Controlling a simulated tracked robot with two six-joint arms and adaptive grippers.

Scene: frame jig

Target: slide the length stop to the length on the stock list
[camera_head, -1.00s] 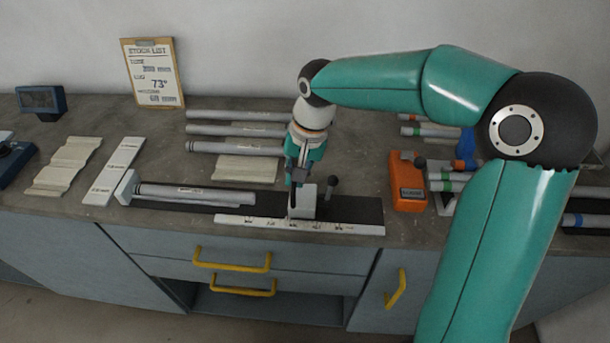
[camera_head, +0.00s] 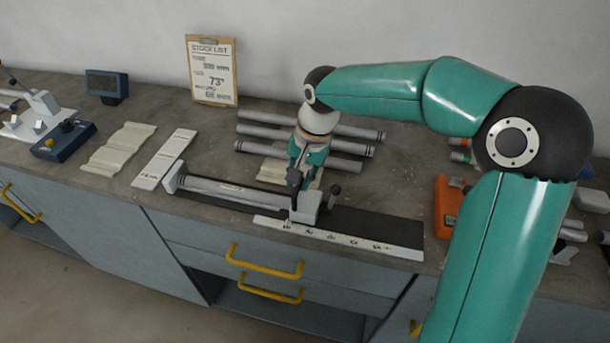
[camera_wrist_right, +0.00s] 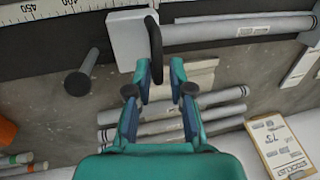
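The length stop, a white block (camera_head: 308,207) with a dark upright handle, stands on the dark rail (camera_head: 375,228) behind the white scale strip (camera_head: 340,240). It also shows in the wrist view (camera_wrist_right: 126,35) with its black handle (camera_wrist_right: 154,45). A grey tube (camera_head: 235,191) lies on the rail from the end plate (camera_head: 175,177) to the stop, touching or nearly so. My left gripper is out of view.
A dark knob (camera_head: 333,192) stands beside the stop. Several tubes (camera_head: 270,133) lie behind the rail. An orange box (camera_head: 447,205) stands to the right. White strips (camera_head: 165,158) and a blue device (camera_head: 63,140) are to the left.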

